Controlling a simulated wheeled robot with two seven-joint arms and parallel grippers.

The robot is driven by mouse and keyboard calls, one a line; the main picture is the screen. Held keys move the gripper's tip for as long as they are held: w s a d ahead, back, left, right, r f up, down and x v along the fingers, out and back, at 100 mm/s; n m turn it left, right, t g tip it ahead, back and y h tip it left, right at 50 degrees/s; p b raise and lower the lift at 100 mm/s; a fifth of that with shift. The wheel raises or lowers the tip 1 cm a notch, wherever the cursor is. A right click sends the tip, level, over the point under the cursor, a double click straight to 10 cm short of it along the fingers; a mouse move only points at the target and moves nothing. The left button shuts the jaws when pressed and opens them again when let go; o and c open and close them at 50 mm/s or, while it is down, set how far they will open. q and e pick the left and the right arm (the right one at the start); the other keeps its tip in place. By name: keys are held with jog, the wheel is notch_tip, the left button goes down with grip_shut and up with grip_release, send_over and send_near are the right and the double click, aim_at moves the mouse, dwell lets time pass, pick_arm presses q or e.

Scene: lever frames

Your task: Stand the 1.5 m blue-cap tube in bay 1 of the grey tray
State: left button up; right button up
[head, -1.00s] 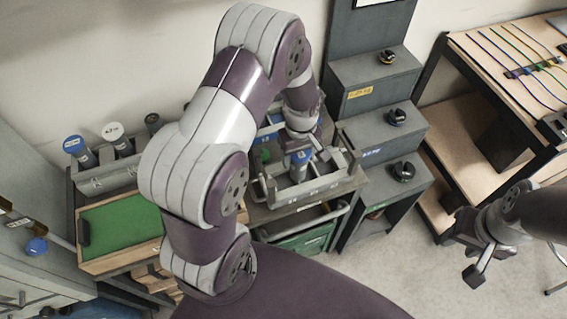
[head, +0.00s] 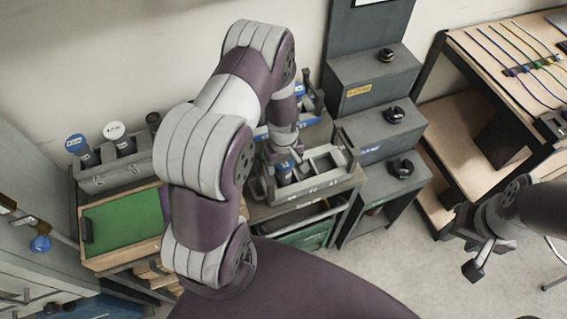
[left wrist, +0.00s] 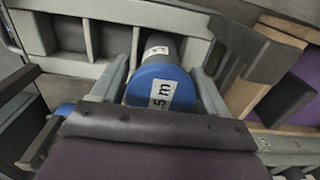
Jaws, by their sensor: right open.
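The blue-cap tube (head: 284,168) stands about upright at the leftmost bay of the grey tray (head: 318,190) in the head view. In the left wrist view its blue cap (left wrist: 160,88) shows a label partly reading "5 m". My left gripper (left wrist: 165,90) has a finger on each side of the cap and is shut on the tube. In the head view, my left gripper (head: 287,158) is over the tray's left end. The tube's foot is hidden, so I cannot tell whether it touches the bay floor. My right gripper (head: 477,259) is open and empty at the right.
A grey rack (head: 110,176) at the left holds tubes with blue (head: 75,143), white (head: 114,131) and dark caps. A green-matted tray (head: 122,226) lies before it. Stepped grey boxes with black knobs (head: 402,169) stand right of the tray. A cable bench (head: 500,70) is at far right.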

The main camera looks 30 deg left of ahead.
pick_arm(q)
jog(key=shift+r, duration=0.3)
notch_tip(320, 180, up, 12)
jog(key=b, duration=0.2)
jog(key=s+d+r+m+t, duration=0.1)
jog(key=s+d+r+m, duration=0.4)
jog(key=s+m, duration=0.4)
jog(key=shift+d+r+m, duration=0.25)
jog(key=shift+r+m, duration=0.25)
jog(key=shift+r, duration=0.35)
